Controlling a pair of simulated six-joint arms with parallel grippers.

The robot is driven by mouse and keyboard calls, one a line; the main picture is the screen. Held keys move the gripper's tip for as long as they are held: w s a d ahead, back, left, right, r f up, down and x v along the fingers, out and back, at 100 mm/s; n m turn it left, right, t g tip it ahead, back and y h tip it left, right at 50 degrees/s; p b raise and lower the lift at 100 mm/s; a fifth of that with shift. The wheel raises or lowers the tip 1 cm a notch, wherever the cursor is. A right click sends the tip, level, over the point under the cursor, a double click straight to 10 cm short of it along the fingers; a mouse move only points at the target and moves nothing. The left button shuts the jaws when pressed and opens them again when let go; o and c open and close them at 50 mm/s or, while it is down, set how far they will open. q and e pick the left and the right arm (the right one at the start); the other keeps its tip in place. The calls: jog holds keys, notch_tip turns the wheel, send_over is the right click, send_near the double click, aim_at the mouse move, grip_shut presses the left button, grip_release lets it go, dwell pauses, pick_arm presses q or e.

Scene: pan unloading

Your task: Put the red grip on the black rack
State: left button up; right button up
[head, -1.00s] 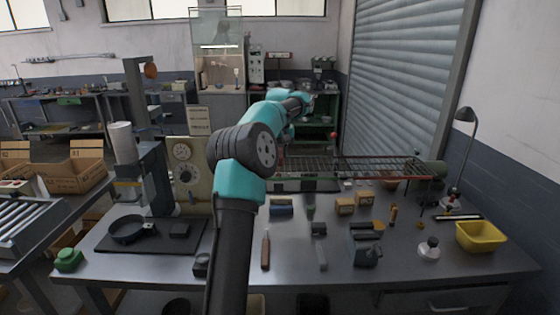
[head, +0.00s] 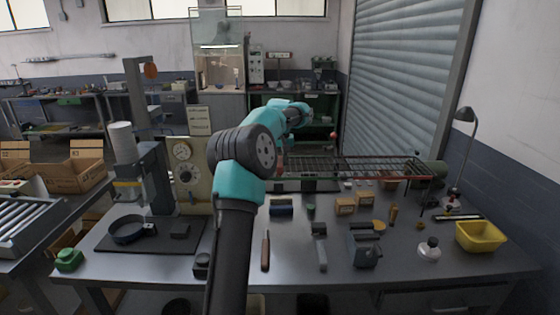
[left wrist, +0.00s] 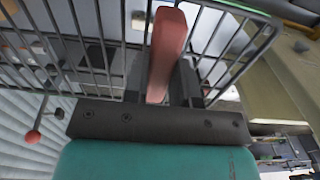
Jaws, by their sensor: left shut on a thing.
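The red grip (left wrist: 167,50) is held between the fingers of my left gripper (left wrist: 163,75), which is shut on it. In the left wrist view the grip lies across the dark wires of the black rack (left wrist: 92,45). I cannot tell whether it touches them. In the head view the black rack (head: 350,167) stands at the back of the bench, with a reddish front edge. My left arm reaches toward its left end. A small reddish piece, seemingly the grip (head: 280,163), shows there; the fingers are hidden by the arm. My right gripper is not in view.
A dark pan (head: 130,231) lies on a black mat at the left. Small boxes and tools stand before the rack, with a grey vise-like block (head: 363,246). A yellow bin (head: 481,236) is at the right. The bench's front strip is mostly clear.

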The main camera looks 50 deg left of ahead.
pick_arm(q)
jog(key=shift+f, duration=0.1)
jog(key=o, duration=0.9)
jog(key=shift+o, duration=0.2)
notch_tip(320, 180, up, 12)
dwell(0.4)
dwell(0.5)
